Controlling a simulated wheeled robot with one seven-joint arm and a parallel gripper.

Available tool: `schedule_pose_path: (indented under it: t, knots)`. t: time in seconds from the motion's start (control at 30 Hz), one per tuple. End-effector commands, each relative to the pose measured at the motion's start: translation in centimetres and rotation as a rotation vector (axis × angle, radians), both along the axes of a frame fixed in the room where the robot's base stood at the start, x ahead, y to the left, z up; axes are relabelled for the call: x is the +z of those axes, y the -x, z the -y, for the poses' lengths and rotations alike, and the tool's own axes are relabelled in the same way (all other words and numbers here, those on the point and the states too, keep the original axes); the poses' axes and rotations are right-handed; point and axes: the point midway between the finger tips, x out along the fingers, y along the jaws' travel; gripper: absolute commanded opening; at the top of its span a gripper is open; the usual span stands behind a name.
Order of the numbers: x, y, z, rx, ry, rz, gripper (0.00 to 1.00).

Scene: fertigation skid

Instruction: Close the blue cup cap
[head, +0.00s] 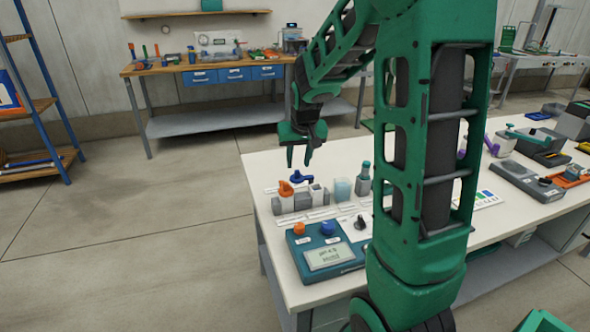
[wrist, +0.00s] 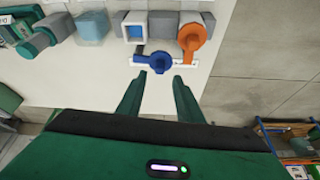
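The blue cup cap (wrist: 158,63) stands open, swung out to the side of a small square cup with a pale rim (wrist: 135,26). The cap also shows in the head view (head: 301,177), behind the cup (head: 316,193). My gripper (wrist: 161,77) is open and empty, its two fingers apart. In the wrist view the fingertips point at the blue cap, which lies just beyond them. In the head view my gripper (head: 299,163) hangs above and behind the cap, near the table's back left edge.
An orange cap (wrist: 192,38) sits on the neighbouring cup, close beside. A translucent pale-blue block (head: 343,189) and a green bottle (head: 363,179) stand to the right. A teal meter box (head: 325,257) with orange and blue knobs is in front. White table (head: 262,165) edge is near.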

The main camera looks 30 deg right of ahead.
Motion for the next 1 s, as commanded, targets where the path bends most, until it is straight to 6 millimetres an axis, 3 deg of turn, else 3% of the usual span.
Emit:
schedule_pose_path:
  t: [0.1,0.3,0.67,0.7,0.83,1.0]
  knots:
    - [-1.9,-0.6,0.3,0.0,-0.002,-0.004,0.33]
    - [-3.6,-1.3,0.6,0.0,-0.001,-0.002,0.33]
    - [-4.0,-1.4,0.7,-0.001,0.0,0.0,0.33]
    - [-4.0,-1.4,0.7,-0.001,0.0,0.0,0.3]
    - [-4.0,-1.4,0.7,-0.001,-0.001,-0.001,0.0]
    - [-4.0,-1.4,0.7,0.0,-0.001,-0.001,0.0]
